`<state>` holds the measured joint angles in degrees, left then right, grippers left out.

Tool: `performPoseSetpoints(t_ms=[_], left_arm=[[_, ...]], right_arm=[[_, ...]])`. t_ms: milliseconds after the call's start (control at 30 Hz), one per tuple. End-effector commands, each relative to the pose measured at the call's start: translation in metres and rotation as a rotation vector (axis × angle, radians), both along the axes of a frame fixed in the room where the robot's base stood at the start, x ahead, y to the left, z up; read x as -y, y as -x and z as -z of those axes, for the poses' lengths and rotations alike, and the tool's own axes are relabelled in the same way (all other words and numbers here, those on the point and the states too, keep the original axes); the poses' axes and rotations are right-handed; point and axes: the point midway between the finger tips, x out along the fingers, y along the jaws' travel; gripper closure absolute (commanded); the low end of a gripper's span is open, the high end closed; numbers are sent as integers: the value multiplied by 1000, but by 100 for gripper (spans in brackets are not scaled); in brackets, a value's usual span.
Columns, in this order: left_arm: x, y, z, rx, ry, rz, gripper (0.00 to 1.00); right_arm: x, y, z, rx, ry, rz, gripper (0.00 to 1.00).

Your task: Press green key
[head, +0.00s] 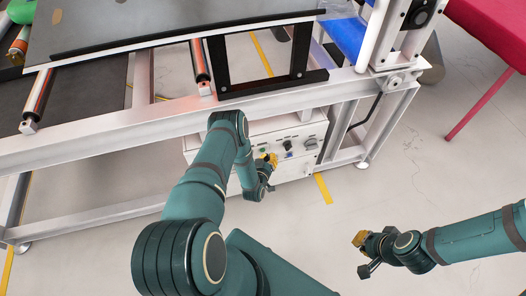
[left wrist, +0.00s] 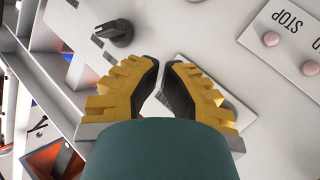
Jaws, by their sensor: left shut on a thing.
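The control box (head: 300,160) is a white panel under the conveyor frame, with small knobs and buttons. My left gripper (head: 268,160) is at the front of this panel. In the left wrist view its yellow and black fingers (left wrist: 162,75) lean together over the panel, with a narrow gap showing at the tips. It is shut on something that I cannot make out. A small green spot (head: 263,150) shows just above the gripper in the head view and may be the green key. My right gripper (head: 360,240) hangs over the floor at the lower right, away from the panel.
The left wrist view shows a black knob (left wrist: 116,32) and a white plate (left wrist: 265,22) marked STOP, with pinkish buttons, beside my fingers. The conveyor frame's white rail (head: 130,130) runs above the box. Bare floor (head: 400,170) lies to the right.

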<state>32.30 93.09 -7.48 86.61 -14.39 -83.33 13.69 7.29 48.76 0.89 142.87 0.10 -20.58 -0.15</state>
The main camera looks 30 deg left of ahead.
Motion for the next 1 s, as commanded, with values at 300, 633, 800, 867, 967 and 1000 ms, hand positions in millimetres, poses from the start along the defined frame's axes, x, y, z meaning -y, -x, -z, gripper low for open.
performPoseSetpoints(t_ms=[300,633,800,867,967,1000], left_arm=[[0,0,0,0,0,0,100],[-4,-3,0,1,0,0,100],[-7,-6,0,0,0,-1,100],[-7,-6,0,0,0,-1,100],[-7,-6,0,0,0,0,100],[-7,-6,0,0,0,0,100]], right_arm=[[0,0,0,0,0,0,100],[0,0,0,0,0,0,100],[0,0,0,0,0,0,100],[0,0,0,0,0,0,100],[0,0,0,0,0,0,100],[0,0,0,0,0,0,100]])
